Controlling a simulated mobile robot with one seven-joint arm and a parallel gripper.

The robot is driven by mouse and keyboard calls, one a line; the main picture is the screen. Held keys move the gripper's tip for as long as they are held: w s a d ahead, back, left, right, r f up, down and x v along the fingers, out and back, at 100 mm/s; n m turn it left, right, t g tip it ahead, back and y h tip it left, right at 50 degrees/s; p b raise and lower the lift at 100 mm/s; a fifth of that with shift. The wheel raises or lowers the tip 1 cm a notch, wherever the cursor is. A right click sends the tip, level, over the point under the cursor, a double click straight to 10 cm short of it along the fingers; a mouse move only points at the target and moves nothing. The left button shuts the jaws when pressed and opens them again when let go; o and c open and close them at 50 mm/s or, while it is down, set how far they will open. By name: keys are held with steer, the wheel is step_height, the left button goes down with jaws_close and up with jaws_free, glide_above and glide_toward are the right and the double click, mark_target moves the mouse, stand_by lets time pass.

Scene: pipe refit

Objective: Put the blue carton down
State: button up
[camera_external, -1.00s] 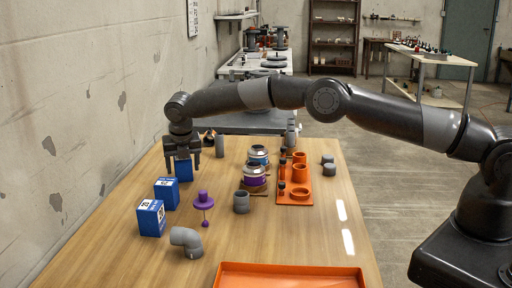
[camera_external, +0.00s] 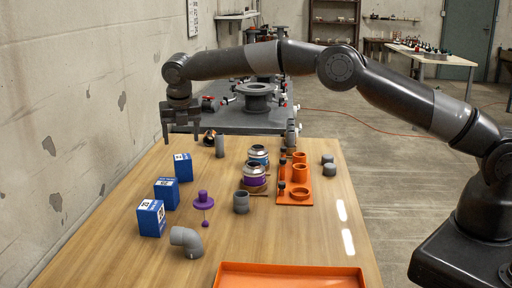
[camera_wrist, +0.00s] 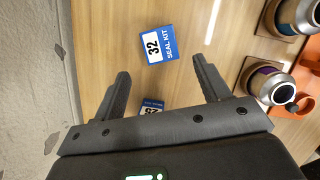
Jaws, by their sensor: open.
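Three blue cartons stand on the wooden table along its left side. The farthest blue carton (camera_external: 183,168) stands upright on the table, behind the middle carton (camera_external: 166,193) and the nearest carton (camera_external: 151,218). My gripper (camera_external: 181,140) is open and empty above the farthest carton, with a clear gap between them. In the wrist view, a carton labelled "32 SEAL KIT" (camera_wrist: 160,45) lies beyond my open fingertips (camera_wrist: 160,70). Another carton (camera_wrist: 152,104) shows partly between the fingers, its lower part hidden by my gripper body.
A grey pipe piece (camera_external: 220,146) stands right of the farthest carton. A purple plunger-like part (camera_external: 203,201), a grey elbow (camera_external: 187,241) and metal canisters (camera_external: 255,174) stand nearby. An orange tray (camera_external: 290,277) lies at the front. The wall is close on the left.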

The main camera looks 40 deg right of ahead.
steer(key=shift+s+r, duration=0.1)
steer(key=shift+r, duration=0.25)
steer(key=shift+r, duration=0.1)
steer(key=s+d+r+m, duration=0.2)
steer(key=d+r+m, duration=0.1)
steer(key=d+r, duration=0.3)
steer(key=s+d+r+m, duration=0.2)
steer(key=d+r+m, duration=0.15)
steer(key=r, duration=0.45)
steer(key=s+d+r+m+t, duration=0.1)
steer(key=s+d+r+m, duration=0.8)
steer(key=s+d, duration=0.45)
steer(key=s+d+r+m, duration=0.1)
steer(key=s+d+m, duration=0.4)
steer(key=s, duration=0.4)
steer(key=s+d+r+m, duration=0.1)
steer(key=s+d+m, duration=0.2)
steer(key=s+d, duration=0.45)
steer(key=s+d+f+m, duration=0.2)
steer(key=s+f+m, duration=0.2)
steer(key=s, duration=0.3)
steer(key=s+d+f+m+t+y, duration=0.1)
steer(key=s+f+m, duration=0.2)
steer(key=s, duration=0.4)
steer(key=shift+s+d+f+m, duration=0.35)
steer(key=shift+s+d+m, duration=0.05)
steer(key=shift+m, duration=0.05)
